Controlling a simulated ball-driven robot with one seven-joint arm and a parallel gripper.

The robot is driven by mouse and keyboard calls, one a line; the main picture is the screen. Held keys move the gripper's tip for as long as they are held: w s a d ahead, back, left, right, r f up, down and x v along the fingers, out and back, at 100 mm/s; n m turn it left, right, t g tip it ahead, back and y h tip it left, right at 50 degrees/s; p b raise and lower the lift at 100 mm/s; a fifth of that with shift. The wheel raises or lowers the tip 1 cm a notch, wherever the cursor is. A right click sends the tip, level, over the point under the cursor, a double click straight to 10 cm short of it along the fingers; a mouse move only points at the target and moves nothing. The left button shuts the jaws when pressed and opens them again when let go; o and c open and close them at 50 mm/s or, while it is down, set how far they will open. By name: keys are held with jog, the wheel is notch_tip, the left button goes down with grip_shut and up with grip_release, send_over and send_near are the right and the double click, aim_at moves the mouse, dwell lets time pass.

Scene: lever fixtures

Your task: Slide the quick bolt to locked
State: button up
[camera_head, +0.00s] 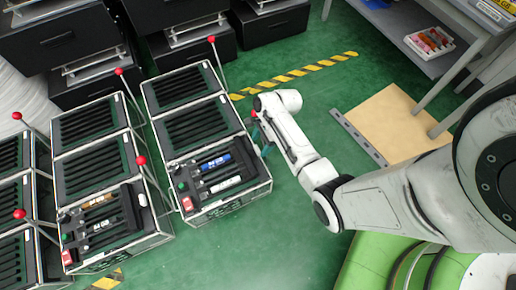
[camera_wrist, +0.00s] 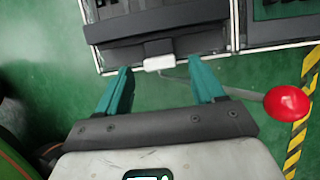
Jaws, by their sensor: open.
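The bolt lever is on the right side of the nearest black slotted box (camera_head: 200,160). The knob also shows in the head view (camera_head: 253,114), beside my gripper. My gripper (camera_wrist: 163,75) is open with teal fingers apart. The white block appears between the fingertips, and the rod passes by the right finger. The knob is outside the fingers. I cannot tell whether a finger touches the rod.
More slotted boxes (camera_head: 95,150) with red-knobbed levers stand at the left. Black drawers (camera_head: 65,40) are at the back. A shelf table (camera_head: 440,50) and a tan board (camera_head: 400,120) are at the right.

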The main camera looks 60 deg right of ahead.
aim_at(251, 154)
jog(key=shift+b+x, duration=0.5)
jog(key=shift+x, duration=0.85)
grip_shut()
jog(key=shift+r, duration=0.1)
